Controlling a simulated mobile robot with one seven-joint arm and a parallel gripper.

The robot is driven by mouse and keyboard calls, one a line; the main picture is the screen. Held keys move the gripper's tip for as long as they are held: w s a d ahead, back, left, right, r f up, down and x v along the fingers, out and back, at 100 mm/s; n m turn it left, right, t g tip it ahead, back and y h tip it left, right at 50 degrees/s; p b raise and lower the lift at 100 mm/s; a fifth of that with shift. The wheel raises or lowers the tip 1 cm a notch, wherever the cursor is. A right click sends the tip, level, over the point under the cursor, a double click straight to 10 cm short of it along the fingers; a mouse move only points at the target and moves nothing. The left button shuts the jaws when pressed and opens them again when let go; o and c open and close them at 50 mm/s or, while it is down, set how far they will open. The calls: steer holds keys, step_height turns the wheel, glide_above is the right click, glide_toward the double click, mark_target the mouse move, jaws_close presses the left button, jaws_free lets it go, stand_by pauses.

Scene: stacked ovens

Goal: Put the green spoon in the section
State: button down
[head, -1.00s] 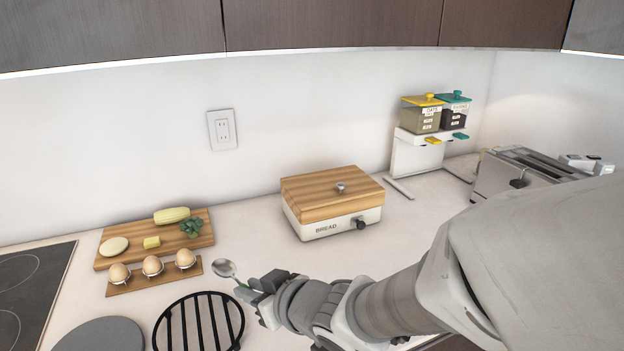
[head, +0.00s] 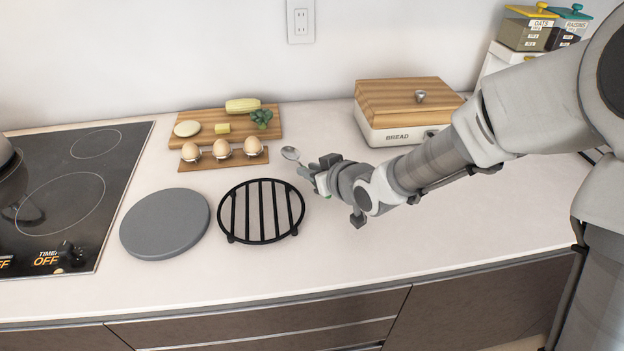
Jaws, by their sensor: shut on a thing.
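My gripper (head: 309,172) is shut on the green spoon (head: 290,153) above the counter. The spoon's silver bowl points left and away from me, and most of its green handle is hidden by the fingers. It hangs just behind the right rim of the round black trivet (head: 261,211) and to the right of the egg holder. I cannot tell its exact height above the counter. No divided container that I could call the section is clear in this view.
A grey round slab (head: 165,223) and the cooktop (head: 75,185) lie left. An egg rack (head: 190,165) and a cutting board (head: 273,136) with food are behind. A bread box (head: 405,98) stands back right, beside my arm. The front counter is clear.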

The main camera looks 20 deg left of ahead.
steer(key=shift+f, duration=1.25)
steer(key=shift+f+b, duration=0.2)
steer(key=shift+b, duration=0.25)
steer(key=c, duration=0.8)
jaws_free()
steer(key=shift+r, duration=0.1)
